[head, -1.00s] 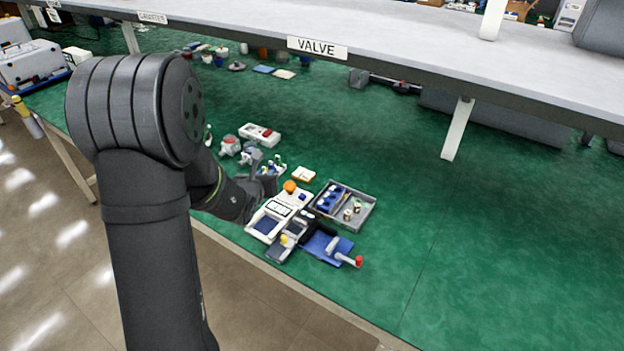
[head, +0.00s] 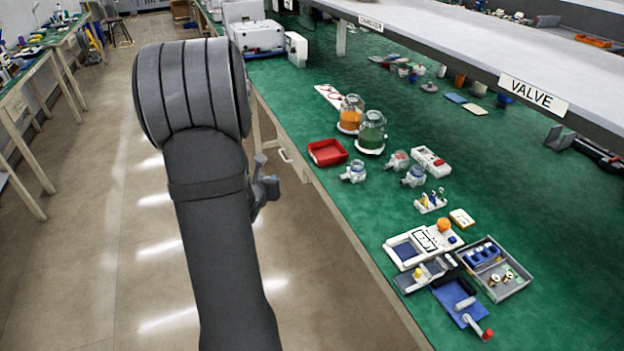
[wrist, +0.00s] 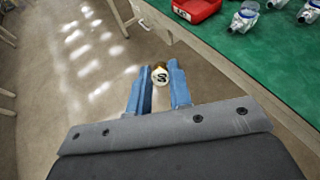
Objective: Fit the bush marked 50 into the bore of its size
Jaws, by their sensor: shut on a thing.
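In the wrist view my gripper (wrist: 160,88) has two blue fingers shut on a small round bush (wrist: 160,75). The bush has a brass-coloured rim and a pale end face with a dark mark, too small to read surely. In the head view my gripper (head: 266,188) hangs over the floor, left of the bench edge; the bush cannot be made out there. On the bench stand clear-domed canisters, one with orange (head: 350,112) and one with green (head: 371,130) inside. Smaller clear-topped units (head: 354,171) (head: 414,176) stand nearer. No bore can be made out.
A red tray (head: 327,152) sits near the bench edge; it also shows in the wrist view (wrist: 194,9). A grey tray (head: 515,284) holds several small parts. White devices (head: 424,243) and a blue mat (head: 455,297) lie beside it. A shelf (head: 450,50) overhangs the bench's back.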

